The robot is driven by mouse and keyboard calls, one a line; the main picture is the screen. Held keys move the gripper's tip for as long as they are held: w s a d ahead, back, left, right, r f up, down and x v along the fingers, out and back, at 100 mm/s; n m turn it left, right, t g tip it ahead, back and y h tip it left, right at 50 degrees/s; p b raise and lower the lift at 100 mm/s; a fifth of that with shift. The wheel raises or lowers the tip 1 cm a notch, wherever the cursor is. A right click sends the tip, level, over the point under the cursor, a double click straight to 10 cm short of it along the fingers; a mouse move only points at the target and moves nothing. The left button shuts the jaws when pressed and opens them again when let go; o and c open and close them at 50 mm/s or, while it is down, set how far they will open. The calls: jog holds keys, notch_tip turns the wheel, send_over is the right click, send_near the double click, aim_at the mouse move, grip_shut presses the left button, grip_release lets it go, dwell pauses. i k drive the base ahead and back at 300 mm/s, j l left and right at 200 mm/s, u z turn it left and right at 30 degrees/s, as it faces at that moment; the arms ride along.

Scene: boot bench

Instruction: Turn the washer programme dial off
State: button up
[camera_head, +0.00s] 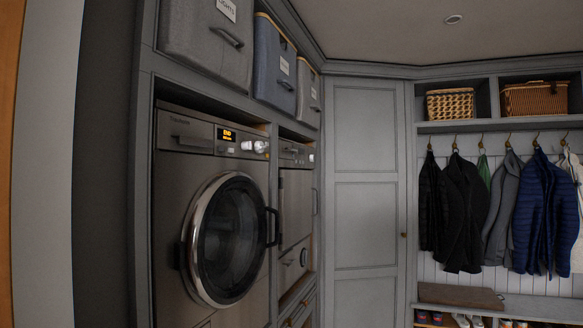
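A grey front-loading washer (170,216) stands in a cabinet niche at the left of the head view. Its round glass door (230,240) with a chrome rim looks closed, with a dark handle (272,227) at its right. A small lit display (226,135) sits on the control panel above the door. Right of the display are pale round knobs (261,147), one of which may be the programme dial; its setting is too small to read. My gripper is not in view.
A second appliance (295,205) stands right of the washer. Storage bins (275,70) sit on the shelf above. A tall closed cabinet door (365,180) fills the middle. Coats (545,215) hang over a bench (540,307) at the right. No obstacle shows before the washer.

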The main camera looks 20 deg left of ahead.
aim_at(260, 147)
jog(key=i+u, duration=0.2)
jog(key=i, duration=0.25)
jog(key=i+l+u, duration=0.25)
jog(key=i, duration=0.2)
jog(key=i+l+u, duration=0.2)
jog(key=i, duration=0.25)
jog(key=i+l+u, duration=0.2)
jog(key=i, duration=0.2)
